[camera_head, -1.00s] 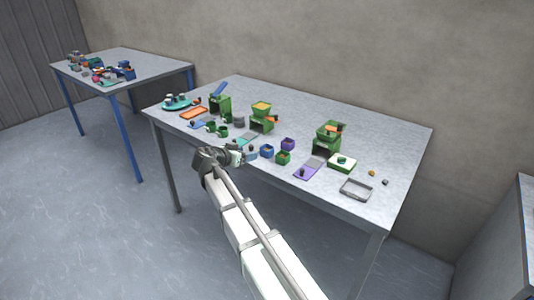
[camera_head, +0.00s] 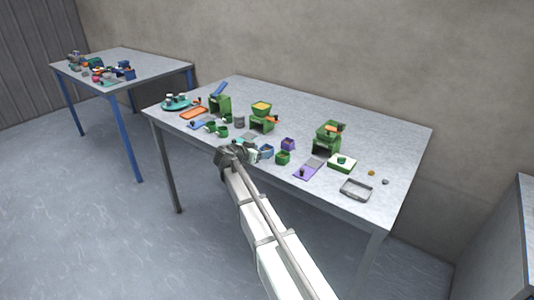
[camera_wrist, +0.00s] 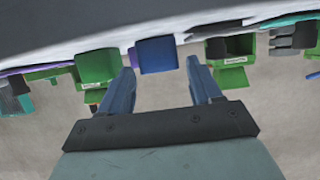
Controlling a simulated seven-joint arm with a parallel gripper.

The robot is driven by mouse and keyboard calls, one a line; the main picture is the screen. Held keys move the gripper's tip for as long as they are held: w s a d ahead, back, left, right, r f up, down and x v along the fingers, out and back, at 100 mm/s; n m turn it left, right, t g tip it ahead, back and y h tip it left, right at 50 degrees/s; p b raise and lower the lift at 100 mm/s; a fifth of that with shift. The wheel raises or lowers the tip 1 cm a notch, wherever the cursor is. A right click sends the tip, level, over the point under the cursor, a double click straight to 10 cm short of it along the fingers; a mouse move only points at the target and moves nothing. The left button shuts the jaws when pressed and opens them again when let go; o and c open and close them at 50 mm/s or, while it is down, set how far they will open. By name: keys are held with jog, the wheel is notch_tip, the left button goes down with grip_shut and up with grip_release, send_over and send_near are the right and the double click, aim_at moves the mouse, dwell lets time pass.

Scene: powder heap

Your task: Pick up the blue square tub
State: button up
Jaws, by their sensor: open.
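The blue square tub (camera_head: 267,152) stands near the front edge of the middle table, left of a green tub (camera_head: 283,158) and in front of a purple tub (camera_head: 288,143). My gripper (camera_head: 254,152) is open just left of the blue tub in the head view. In the wrist view the blue tub (camera_wrist: 157,53) appears between the two fingertips of my gripper (camera_wrist: 160,66), with clear space on both sides. Nothing is held. The wrist picture is turned over, with the tabletop at the top. The green tub (camera_wrist: 98,66) is beside the left finger there.
Green machines (camera_head: 326,142) with hoppers stand behind the tubs. A purple mat (camera_head: 308,171), a grey tray (camera_head: 356,189) and a white-topped green box (camera_head: 341,163) lie to the right. Green cups (camera_head: 221,131) are to the left. The table's right end is mostly clear.

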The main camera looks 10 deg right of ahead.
jog(key=shift+x, duration=2.3)
jog(key=shift+d+r, duration=0.1)
jog(key=shift+c, duration=0.5)
jog(key=c, duration=0.6)
jog(key=shift+c, duration=0.2)
